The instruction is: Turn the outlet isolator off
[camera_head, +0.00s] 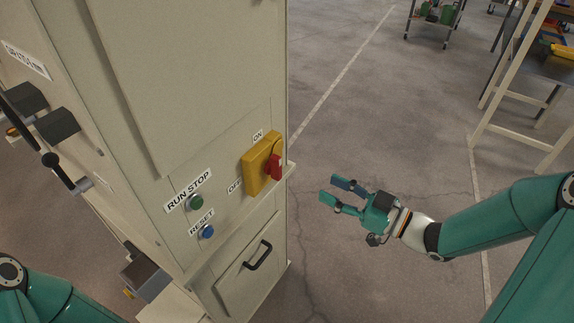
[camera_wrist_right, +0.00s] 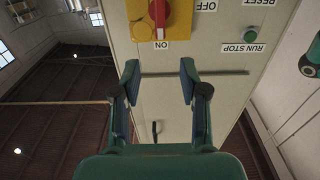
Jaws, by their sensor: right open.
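The outlet isolator is a yellow plate (camera_head: 254,168) with a red handle (camera_head: 275,166) on the beige cabinet, with ON above it and OFF at its lower left. The wrist view shows the yellow plate (camera_wrist_right: 183,18) and red handle (camera_wrist_right: 159,12) upside down, with the handle lined up toward ON. My right gripper (camera_head: 336,191) is open and empty, to the right of the isolator and apart from it. In the wrist view its fingers (camera_wrist_right: 159,78) are spread below the ON label. My left gripper is out of view.
A green RUN STOP button (camera_head: 196,202) and a blue RESET button (camera_head: 207,232) sit left of the isolator. A black drawer handle (camera_head: 258,256) projects below. A ledge edges the cabinet under the panel. The floor right of the cabinet is open; a shelf frame (camera_head: 510,135) stands farther right.

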